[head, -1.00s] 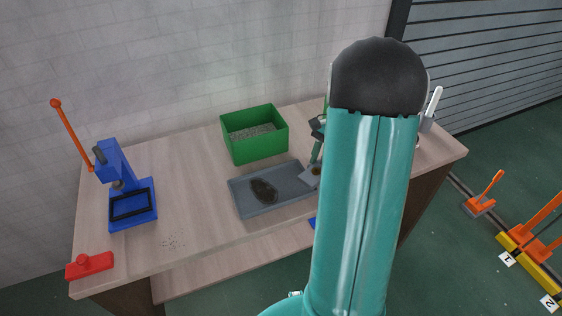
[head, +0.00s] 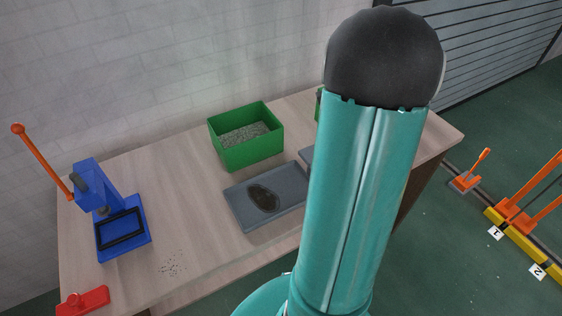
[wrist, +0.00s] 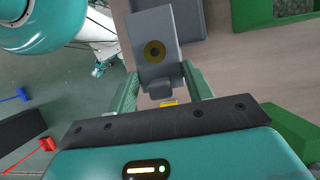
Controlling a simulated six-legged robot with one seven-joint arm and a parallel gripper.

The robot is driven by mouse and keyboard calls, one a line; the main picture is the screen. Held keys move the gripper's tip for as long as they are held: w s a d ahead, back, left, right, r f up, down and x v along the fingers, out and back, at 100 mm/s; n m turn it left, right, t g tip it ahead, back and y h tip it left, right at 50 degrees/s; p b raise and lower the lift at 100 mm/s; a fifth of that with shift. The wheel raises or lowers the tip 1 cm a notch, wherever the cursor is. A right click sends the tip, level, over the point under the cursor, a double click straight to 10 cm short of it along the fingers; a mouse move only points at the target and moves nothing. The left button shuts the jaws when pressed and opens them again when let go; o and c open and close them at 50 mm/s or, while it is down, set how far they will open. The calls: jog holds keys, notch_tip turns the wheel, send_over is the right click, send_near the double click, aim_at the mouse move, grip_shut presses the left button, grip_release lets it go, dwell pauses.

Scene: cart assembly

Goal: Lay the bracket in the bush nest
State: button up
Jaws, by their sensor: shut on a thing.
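The bracket (wrist: 152,28) is a grey plate with a dark brass-coloured ring around a hole, seen in the wrist view. My gripper (wrist: 160,86) is shut on its narrow end, between two green fingers. In the head view my arm hides the gripper and most or all of the bracket. A blue press (head: 92,190) with an orange lever stands at the left of the bench, with a black rectangular frame (head: 121,230) on its base. I cannot tell for certain whether that frame is the bush nest.
A grey tray (head: 240,210) with a dark patch lies on the bench (head: 185,215). A green bin (head: 256,155) of small grey pieces stands behind it. A red block (head: 84,302) sits at the front left corner. Bench between press and tray is mostly clear, with dark specks.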

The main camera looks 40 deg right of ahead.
jog(key=w+d+f, duration=0.2)
jog(key=w+f, duration=0.1)
jog(key=w+d+f, duration=0.2)
jog(key=w, duration=0.2)
jog(key=w+d+f, duration=0.2)
jog(key=w+f, duration=0.1)
jog(key=shift+w+d+f, duration=0.1)
jog(key=shift+w+f, duration=0.25)
jog(key=shift+w, duration=0.05)
jog(key=shift+w+d+f, duration=0.2)
jog(key=shift+w+f, duration=0.15)
jog(key=shift+f, duration=0.1)
jog(key=shift+w+f, duration=0.15)
jog(key=shift+f, duration=1.5)
jog(key=shift+f, duration=0.1)
jog(key=o, duration=1.1)
jog(key=v, duration=1.2)
